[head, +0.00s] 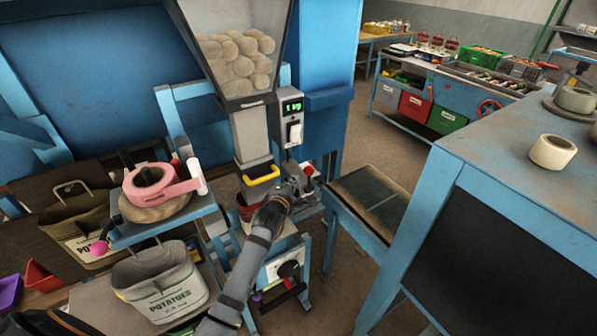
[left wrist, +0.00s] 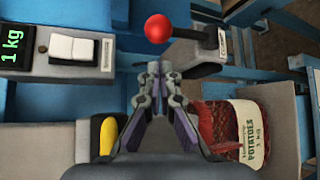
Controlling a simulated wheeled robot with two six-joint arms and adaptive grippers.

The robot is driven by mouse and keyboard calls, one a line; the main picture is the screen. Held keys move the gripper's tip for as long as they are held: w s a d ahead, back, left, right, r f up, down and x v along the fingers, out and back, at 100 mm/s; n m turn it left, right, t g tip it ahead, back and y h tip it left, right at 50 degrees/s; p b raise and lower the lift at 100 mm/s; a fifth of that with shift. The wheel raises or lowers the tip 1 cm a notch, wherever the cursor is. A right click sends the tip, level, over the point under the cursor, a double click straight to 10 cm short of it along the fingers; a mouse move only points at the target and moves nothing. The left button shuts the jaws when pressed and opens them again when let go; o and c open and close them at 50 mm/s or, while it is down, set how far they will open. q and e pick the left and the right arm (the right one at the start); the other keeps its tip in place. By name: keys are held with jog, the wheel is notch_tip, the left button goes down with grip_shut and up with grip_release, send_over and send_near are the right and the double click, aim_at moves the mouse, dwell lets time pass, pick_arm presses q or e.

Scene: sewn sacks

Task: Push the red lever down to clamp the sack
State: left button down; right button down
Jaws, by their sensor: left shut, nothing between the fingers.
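The red lever's ball knob (head: 309,169) shows just beyond my left gripper (head: 299,187) in the head view. In the left wrist view the red knob (left wrist: 158,28) sits at the end of a dark shaft, ahead of the fingertips of my left gripper (left wrist: 160,72). The fingers are shut and empty, with a gap to the knob. A red mesh sack (left wrist: 218,122) with a white potatoes label hangs below the spout at lower right of the wrist view. In the head view it is mostly hidden behind my arm. My right gripper is not in view.
A hopper of potatoes (head: 240,62) feeds the spout, with a yellow handle (head: 262,175) beside my gripper. A display and white switch (head: 295,132) are above. A blue table (head: 480,165) stands right.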

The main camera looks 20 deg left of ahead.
aim_at(308, 179)
pick_arm(q)
jog(key=p+x, duration=0.1)
jog(key=x, duration=0.5)
jog(key=shift+w+f, duration=0.1)
jog(key=shift+w, duration=0.05)
